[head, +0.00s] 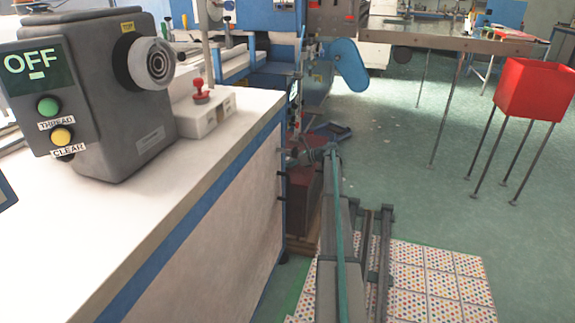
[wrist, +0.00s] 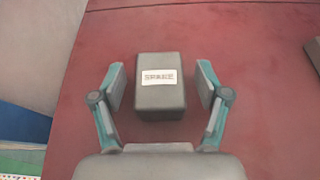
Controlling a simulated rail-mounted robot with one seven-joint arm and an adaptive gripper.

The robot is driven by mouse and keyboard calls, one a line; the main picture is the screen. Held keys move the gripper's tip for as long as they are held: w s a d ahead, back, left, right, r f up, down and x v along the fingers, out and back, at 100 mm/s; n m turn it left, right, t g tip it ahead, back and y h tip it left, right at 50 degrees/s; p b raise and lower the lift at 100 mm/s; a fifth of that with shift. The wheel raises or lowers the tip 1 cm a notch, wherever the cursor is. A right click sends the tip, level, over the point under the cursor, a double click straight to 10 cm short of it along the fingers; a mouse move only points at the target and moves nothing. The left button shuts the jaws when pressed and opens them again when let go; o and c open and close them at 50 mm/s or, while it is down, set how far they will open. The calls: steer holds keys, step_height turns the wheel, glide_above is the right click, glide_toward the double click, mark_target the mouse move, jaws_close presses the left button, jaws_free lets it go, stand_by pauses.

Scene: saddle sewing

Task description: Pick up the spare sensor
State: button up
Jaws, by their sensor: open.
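The spare sensor looks to be the small grey box (wrist: 161,98) with a white printed label in the wrist view; its print is too blurred to read. It sits on a dark red surface (wrist: 255,50). My gripper (wrist: 161,84) is open, with one finger on each side of the box. Gaps show between both fingers and the box, so it is not held. In the head view the box is not discernible; a dark red block (head: 304,195) stands beside the white bench, partly hidden by my arm.
A grey control box (head: 85,90) reading OFF stands on the white bench (head: 130,215) at left. A red bin (head: 535,90) on thin legs stands at right. Part of a dark object (wrist: 313,50) shows at the wrist view's right edge.

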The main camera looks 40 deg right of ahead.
steer(key=c, duration=1.3)
steer(key=shift+o, duration=0.2)
